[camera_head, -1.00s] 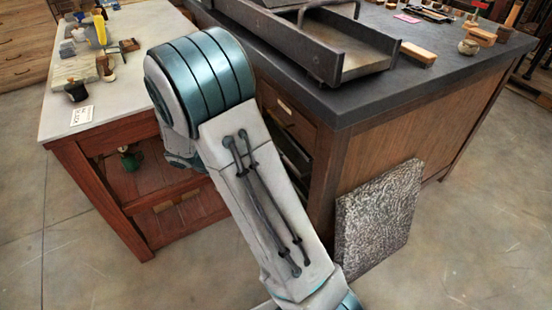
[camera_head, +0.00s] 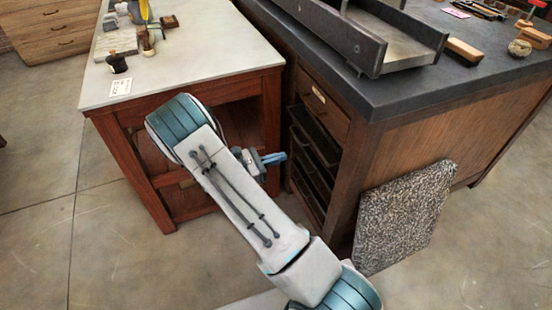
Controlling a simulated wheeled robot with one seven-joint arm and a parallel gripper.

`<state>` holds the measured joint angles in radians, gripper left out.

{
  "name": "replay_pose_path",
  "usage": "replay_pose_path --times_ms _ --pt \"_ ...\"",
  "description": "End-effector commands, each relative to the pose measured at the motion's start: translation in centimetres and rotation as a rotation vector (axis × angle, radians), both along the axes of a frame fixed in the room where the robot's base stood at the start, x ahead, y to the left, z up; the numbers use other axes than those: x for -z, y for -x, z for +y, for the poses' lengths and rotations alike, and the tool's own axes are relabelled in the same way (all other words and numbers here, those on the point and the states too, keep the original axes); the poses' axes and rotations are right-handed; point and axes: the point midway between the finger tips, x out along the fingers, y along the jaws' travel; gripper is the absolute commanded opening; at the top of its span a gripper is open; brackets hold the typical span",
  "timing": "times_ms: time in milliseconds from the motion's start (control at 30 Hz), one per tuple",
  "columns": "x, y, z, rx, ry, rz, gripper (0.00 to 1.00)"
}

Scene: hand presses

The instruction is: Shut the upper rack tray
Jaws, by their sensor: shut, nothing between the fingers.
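The rack is set into the left side of the dark-topped cabinet, below a wooden drawer. Its upper tray (camera_head: 318,137) is a dark, thin tray at the top of several stacked ones. I cannot tell how far it stands out. My gripper (camera_head: 280,157) shows just past my arm, with its blue fingers shut and empty, pointing right towards the rack. It looks apart from the trays, but the depth of the gap is unclear. My arm link hides part of the gripper's body.
The pale-topped table (camera_head: 200,50) with wooden legs stands close on the left, leaving a narrow gap beside the rack. A wooden drawer (camera_head: 323,104) sits above the trays. A rough grey slab (camera_head: 405,215) leans on the cabinet's front. The floor at left is clear.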

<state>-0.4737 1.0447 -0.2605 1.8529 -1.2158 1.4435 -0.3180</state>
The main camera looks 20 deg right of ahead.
Motion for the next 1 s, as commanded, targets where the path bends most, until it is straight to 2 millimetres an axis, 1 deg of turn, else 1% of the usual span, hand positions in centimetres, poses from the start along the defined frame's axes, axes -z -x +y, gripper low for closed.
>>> replay_pose_path --times_ms 33,200,300,433,633,1000 --pt "0.1 0.0 -1.3 0.005 0.001 0.000 0.00" --pt "0.1 -0.1 -5.0 0.005 0.000 -0.001 0.00" --pt "0.1 -0.1 -6.9 0.005 -0.001 -0.001 0.00" --pt "0.1 -0.2 -8.7 0.003 -0.002 -0.001 0.00" --pt "0.0 -0.3 -10.0 0.001 -0.001 -0.001 0.00" --pt "0.0 -0.3 -10.1 0.000 -0.001 -0.001 0.00"
